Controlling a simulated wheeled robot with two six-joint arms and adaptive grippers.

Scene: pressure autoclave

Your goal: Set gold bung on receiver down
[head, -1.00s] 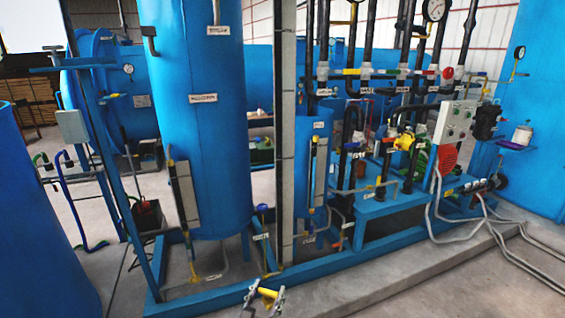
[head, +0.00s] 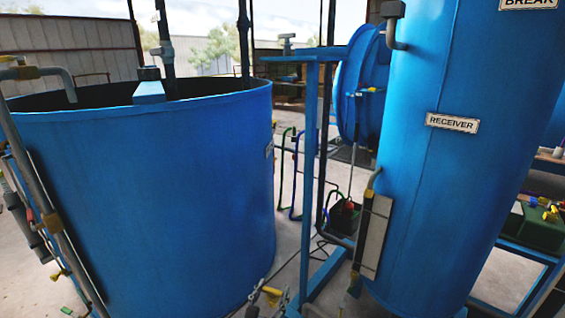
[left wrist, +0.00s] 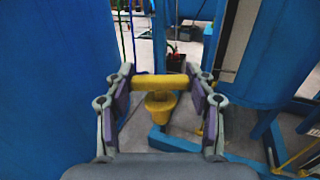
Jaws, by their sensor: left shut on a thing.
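The gold bung (left wrist: 160,98) is a yellow T-shaped plug with a crossbar on top and a round body below. In the left wrist view my left gripper (left wrist: 160,83) is shut on its crossbar, with the body hanging free below. In the head view the bung (head: 272,292) and my left gripper (head: 268,302) show at the bottom edge, between two blue tanks. The receiver (head: 440,190) is the tall blue tank on the right with a RECEIVER label; its top is out of frame. The bung is apart from it. My right gripper is not in view.
A wide open-topped blue tank (head: 150,200) fills the left, with grey pipes along its side. A blue post (head: 308,150) stands between the tanks. A sight-gauge panel (head: 376,236) is on the receiver's side. Only a narrow floor gap separates the tanks.

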